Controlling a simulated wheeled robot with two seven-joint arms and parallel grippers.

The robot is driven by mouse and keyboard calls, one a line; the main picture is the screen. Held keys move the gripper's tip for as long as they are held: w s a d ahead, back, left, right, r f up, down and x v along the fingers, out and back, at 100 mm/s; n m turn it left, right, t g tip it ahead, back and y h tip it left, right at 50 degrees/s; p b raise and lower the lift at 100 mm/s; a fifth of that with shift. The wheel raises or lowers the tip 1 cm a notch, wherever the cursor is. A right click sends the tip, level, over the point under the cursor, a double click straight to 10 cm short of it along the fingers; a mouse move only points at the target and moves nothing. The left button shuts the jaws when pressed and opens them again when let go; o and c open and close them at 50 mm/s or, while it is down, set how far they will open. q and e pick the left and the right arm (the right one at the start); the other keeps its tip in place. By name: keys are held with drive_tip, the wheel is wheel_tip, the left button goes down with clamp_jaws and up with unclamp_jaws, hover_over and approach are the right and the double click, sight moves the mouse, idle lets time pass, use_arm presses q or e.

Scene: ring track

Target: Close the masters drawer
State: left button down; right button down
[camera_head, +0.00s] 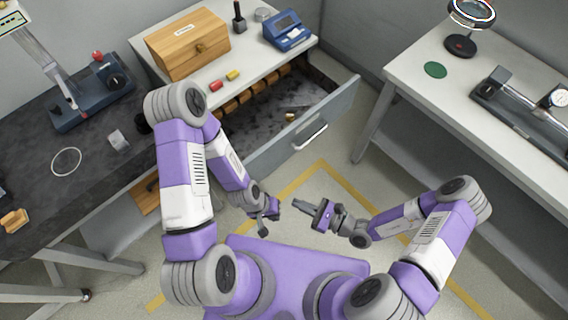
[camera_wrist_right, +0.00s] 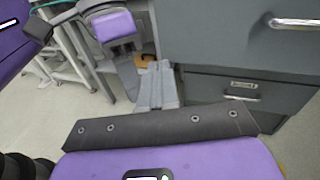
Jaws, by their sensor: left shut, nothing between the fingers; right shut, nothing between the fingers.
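The open drawer, which I take for the masters drawer, sticks out from under the white-topped cabinet in the head view. Its grey front (camera_head: 330,115) carries a pale bar handle (camera_head: 310,137). Inside are a row of brown pieces and a small brass-coloured item (camera_head: 291,116). In the right wrist view its front (camera_wrist_right: 235,35) and handle (camera_wrist_right: 295,22) fill the upper right. My right gripper (camera_head: 297,205) is shut and empty, in front of the drawer and apart from it; its fingers (camera_wrist_right: 158,85) show in the wrist view. My left gripper (camera_head: 264,228) is shut and empty, just left of it.
A lower drawer (camera_wrist_right: 225,95) with a label is closed. A wooden box (camera_head: 188,45) and a blue device (camera_head: 290,30) stand on the cabinet top. A dark bench (camera_head: 95,160) is at left, a white table (camera_head: 440,80) at right. Floor between is free.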

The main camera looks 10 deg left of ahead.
drive_tip(key=w+d+f+m+t+h, duration=0.1)
drive_tip(key=w+d+m+t+h, duration=0.1)
drive_tip(key=w+d+m+t, duration=0.3)
drive_tip(key=b, duration=0.3)
approach(278, 157)
drive_tip(key=shift+t, duration=0.4)
drive_tip(key=x, duration=0.6)
drive_tip(key=shift+s+a+f, duration=0.1)
drive_tip(key=shift+a+f, duration=0.1)
drive_tip(key=shift+f, duration=0.05)
drive_tip(key=shift+w+a, duration=0.2)
drive_tip(key=shift+a, duration=0.05)
